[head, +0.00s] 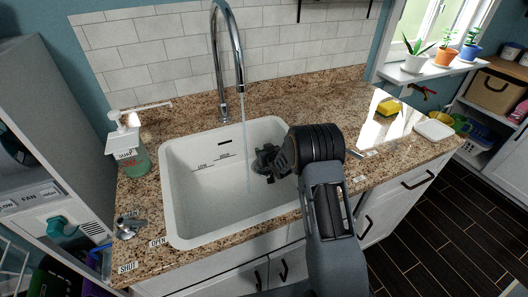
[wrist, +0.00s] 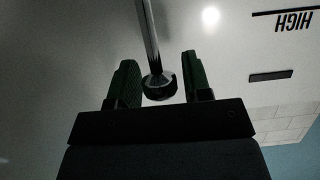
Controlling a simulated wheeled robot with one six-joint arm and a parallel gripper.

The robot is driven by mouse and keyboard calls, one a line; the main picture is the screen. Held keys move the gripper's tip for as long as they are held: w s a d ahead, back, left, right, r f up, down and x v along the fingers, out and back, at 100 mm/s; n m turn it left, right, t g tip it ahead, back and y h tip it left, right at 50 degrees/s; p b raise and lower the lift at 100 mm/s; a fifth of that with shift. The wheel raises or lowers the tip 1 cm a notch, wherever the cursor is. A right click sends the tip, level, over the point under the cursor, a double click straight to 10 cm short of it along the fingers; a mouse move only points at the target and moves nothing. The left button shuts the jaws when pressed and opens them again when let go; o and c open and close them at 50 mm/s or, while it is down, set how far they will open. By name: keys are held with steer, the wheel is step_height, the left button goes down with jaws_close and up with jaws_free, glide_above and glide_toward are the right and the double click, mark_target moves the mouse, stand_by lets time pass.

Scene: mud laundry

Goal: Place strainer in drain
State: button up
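My gripper (head: 268,162) is inside the white sink (head: 185,215), near its right side. In the wrist view its two green fingers (wrist: 155,82) stand apart. A chrome rod (wrist: 150,35) with a dark-rimmed round end shows between them, with narrow gaps beside it. I cannot tell whether this rod belongs to the strainer. No strainer is clearly recognisable in the head view, and the drain cannot be made out. A small metal object (head: 129,226) lies or stands on the counter left of the sink; its kind is unclear.
The chrome faucet (head: 218,60) arches over the sink, and water (head: 246,140) falls into it. A soap bottle (head: 128,150) stands left. A yellow sponge (head: 388,107) and white dish (head: 433,130) are on the granite counter (head: 300,100) at right.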

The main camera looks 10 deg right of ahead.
steer(key=shift+o, duration=0.7)
steer(key=shift+r+p, duration=0.3)
steer(key=v, duration=1.2)
steer(key=shift+f+b, duration=0.2)
steer(key=shift+b, duration=0.2)
steer(key=shift+r, duration=0.15)
